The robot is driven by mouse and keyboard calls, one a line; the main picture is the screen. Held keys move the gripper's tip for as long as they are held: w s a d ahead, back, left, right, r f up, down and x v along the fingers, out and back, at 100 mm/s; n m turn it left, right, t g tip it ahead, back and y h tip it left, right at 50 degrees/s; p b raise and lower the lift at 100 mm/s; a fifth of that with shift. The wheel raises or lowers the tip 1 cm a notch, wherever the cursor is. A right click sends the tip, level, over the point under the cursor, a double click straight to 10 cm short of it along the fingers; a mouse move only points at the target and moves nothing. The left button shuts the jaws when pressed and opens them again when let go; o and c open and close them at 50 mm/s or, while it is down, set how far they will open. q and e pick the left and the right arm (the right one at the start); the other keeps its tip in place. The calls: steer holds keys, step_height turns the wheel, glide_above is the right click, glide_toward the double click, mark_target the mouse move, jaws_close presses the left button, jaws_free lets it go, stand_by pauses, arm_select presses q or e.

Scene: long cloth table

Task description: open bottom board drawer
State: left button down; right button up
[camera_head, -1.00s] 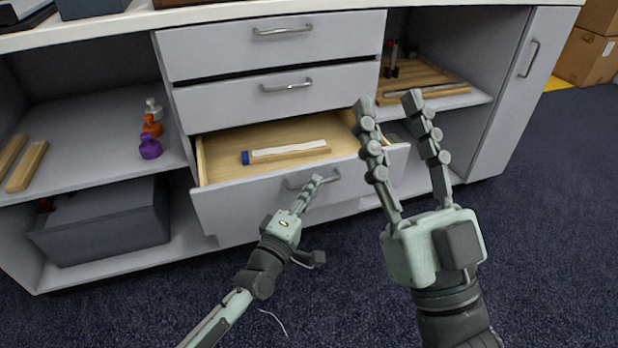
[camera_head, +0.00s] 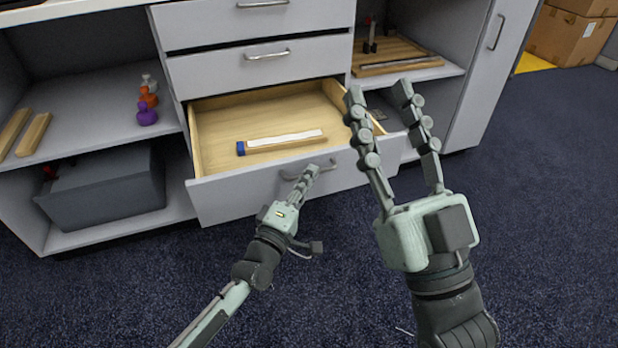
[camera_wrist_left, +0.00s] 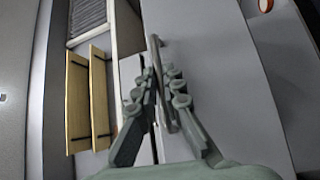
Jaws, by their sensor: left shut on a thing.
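The bottom drawer (camera_head: 245,192) of the grey cabinet is pulled well out, with its pale wooden inside showing. A white and wooden bar with a blue end (camera_head: 280,142) lies in it. My left gripper (camera_head: 308,172) is at the drawer's metal handle (camera_head: 322,169) and shut on it. In the left wrist view my left fingers (camera_wrist_left: 163,90) are on either side of the handle bar (camera_wrist_left: 155,50). My right gripper (camera_head: 378,92) is open and empty, raised in front of the drawer's right end.
Two drawers above, the middle one (camera_head: 215,75) among them, are shut. The left shelf holds small coloured weights (camera_head: 147,115) and wooden bars (camera_head: 33,135), with a grey bin (camera_head: 105,190) below. The dark carpet (camera_head: 545,220) in front is clear. Cardboard boxes (camera_head: 568,38) stand at the back right.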

arm_select(q)
steer(key=c, duration=1.6)
jaws_free()
steer(key=shift+c, duration=0.2)
steer(key=v, duration=0.7)
steer(key=shift+s, duration=0.25)
steer(key=shift+a+f, duration=0.1)
